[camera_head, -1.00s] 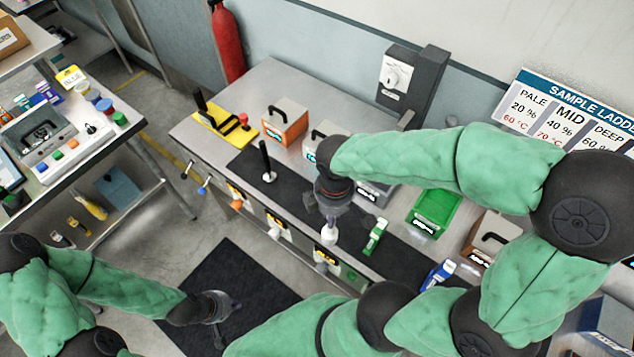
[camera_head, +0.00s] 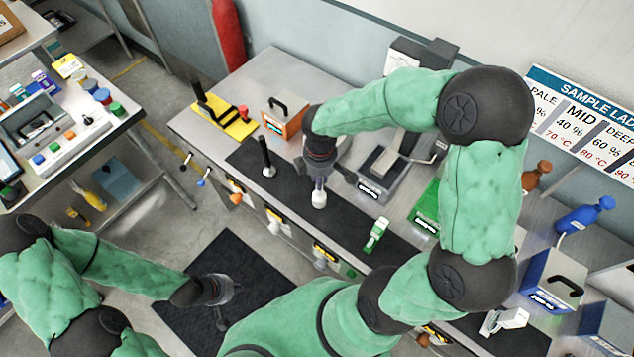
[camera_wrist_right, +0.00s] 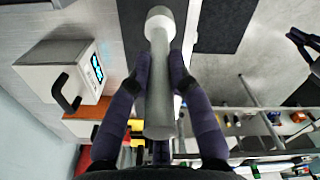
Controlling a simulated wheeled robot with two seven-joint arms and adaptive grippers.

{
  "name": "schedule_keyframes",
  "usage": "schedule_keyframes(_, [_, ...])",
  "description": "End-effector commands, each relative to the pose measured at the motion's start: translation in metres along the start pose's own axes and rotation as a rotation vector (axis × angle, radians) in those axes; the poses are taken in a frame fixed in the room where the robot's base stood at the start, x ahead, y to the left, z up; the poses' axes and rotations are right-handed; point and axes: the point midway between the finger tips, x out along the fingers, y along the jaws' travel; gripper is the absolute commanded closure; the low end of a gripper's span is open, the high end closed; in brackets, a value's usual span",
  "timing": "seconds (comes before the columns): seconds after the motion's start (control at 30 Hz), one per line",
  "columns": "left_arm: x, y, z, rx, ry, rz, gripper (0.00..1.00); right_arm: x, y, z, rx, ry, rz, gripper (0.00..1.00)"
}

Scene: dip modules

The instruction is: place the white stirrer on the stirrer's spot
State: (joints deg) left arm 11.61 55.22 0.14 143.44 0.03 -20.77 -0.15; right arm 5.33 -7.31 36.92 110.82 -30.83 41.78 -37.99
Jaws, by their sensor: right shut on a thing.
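My right gripper (camera_head: 318,180) is shut on the white stirrer (camera_head: 319,198), holding it over the dark strip on the bench. In the right wrist view the stirrer (camera_wrist_right: 160,85) is a pale grey-white rod with a rounded white head, gripped between both fingers (camera_wrist_right: 160,65). A black-handled stirrer (camera_head: 267,158) with a white foot stands upright on the strip to the left. I cannot tell which place is the stirrer's spot. My left gripper (camera_head: 226,303) is empty and looks open, low at the left above the floor mat.
A grey device (camera_head: 385,172) and a green bin (camera_head: 426,208) lie to the right. A green-and-white item (camera_head: 376,234) is on the strip. A white handled box (camera_wrist_right: 62,78) shows in the right wrist view.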

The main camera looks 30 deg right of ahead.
Motion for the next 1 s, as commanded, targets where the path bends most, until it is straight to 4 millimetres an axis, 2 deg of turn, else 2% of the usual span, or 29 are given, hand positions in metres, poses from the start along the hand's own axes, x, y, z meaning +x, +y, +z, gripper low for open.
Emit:
schedule_keyframes(0.1, [0.002, -0.001, 0.000, 0.000, 0.000, 0.000, 1.00, 0.013, 0.009, -0.004, 0.001, 0.000, -0.002, 1.00])
schedule_keyframes(0.37, [0.003, -0.001, 0.000, 0.000, 0.000, 0.000, 1.00, 0.025, 0.018, -0.009, 0.001, -0.001, -0.002, 1.00])
schedule_keyframes(0.57, [0.006, -0.002, 0.000, 0.000, 0.000, 0.000, 1.00, 0.051, 0.017, -0.008, 0.001, 0.000, -0.001, 1.00])
schedule_keyframes(0.97, [0.009, -0.003, -0.001, 0.000, 0.000, 0.000, 1.00, 0.056, 0.017, -0.008, 0.001, 0.001, 0.000, 1.00])
schedule_keyframes(1.0, [0.009, -0.003, -0.001, 0.000, 0.000, 0.000, 1.00, 0.057, 0.017, -0.008, 0.001, 0.000, 0.000, 0.76])
